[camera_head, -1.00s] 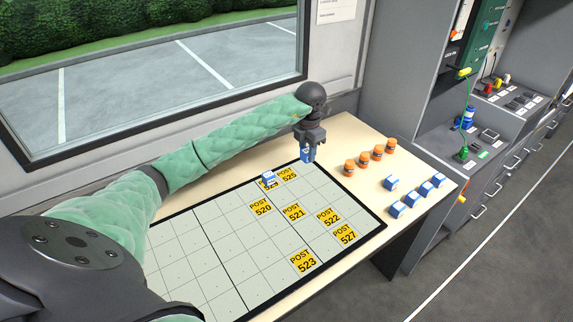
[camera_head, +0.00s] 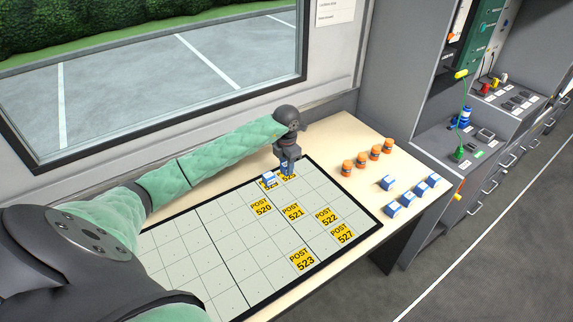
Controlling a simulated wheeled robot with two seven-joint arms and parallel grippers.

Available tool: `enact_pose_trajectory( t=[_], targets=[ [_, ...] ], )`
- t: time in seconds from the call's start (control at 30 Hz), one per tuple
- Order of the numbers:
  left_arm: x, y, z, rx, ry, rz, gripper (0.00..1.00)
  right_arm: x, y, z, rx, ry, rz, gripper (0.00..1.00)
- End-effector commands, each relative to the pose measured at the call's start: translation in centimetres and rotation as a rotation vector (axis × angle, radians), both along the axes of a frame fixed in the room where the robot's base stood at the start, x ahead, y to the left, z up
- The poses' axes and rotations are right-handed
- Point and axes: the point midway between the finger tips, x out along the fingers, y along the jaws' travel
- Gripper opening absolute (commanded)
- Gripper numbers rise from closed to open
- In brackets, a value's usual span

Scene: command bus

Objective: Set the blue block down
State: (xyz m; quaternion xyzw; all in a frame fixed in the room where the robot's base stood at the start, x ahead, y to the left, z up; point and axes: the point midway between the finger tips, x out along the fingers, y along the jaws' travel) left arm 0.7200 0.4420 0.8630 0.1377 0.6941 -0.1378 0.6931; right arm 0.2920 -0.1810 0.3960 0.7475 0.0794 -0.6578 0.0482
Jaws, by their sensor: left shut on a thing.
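My left gripper (camera_head: 288,165) is over the far edge of the gridded board (camera_head: 205,245), low above the yellow POST 525 label (camera_head: 290,177). It is shut on a blue block (camera_head: 284,169), which is mostly hidden by the fingers. I cannot tell whether the held block touches the board. Another blue and white block (camera_head: 269,178) sits just left of it on a yellow label at the board's far edge. My right gripper is not in view.
Several blue and white blocks (camera_head: 393,208) and a row of orange pieces (camera_head: 361,160) stand on the table (camera_head: 330,138) right of the board. Labels such as POST 521 (camera_head: 293,212) lie on the board. A window is behind; a grey console (camera_head: 455,140) is at right.

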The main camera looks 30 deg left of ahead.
Motion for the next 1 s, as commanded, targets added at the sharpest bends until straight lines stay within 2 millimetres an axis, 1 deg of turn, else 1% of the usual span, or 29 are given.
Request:
enact_pose_trajectory(
  t=[0.1,0.2,0.47,0.67,0.7,0.77,0.8,1.0],
  targets=[
    [0.0,0.0,-0.7,0.000,-0.001,0.000,0.10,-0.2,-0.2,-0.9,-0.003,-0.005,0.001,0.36],
    [0.0,0.0,-1.0,0.000,-0.001,0.000,0.10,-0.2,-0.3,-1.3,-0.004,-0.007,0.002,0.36],
    [0.0,0.0,-1.2,0.001,-0.001,-0.001,0.10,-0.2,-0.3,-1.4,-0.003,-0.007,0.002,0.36],
    [0.0,0.0,-1.4,0.001,-0.001,-0.001,0.10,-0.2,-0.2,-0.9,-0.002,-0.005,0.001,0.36],
    [0.0,0.0,-1.3,0.001,-0.001,-0.001,0.40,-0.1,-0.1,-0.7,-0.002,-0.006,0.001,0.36],
    [0.0,0.0,-1.3,0.001,-0.001,-0.001,0.52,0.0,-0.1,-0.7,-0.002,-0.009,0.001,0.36],
    [0.0,0.0,-1.3,0.001,-0.001,-0.001,0.54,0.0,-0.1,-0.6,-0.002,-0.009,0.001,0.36],
    [0.0,0.0,-1.3,0.000,-0.001,-0.001,0.54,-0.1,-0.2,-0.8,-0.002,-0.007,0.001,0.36]
  ],
)
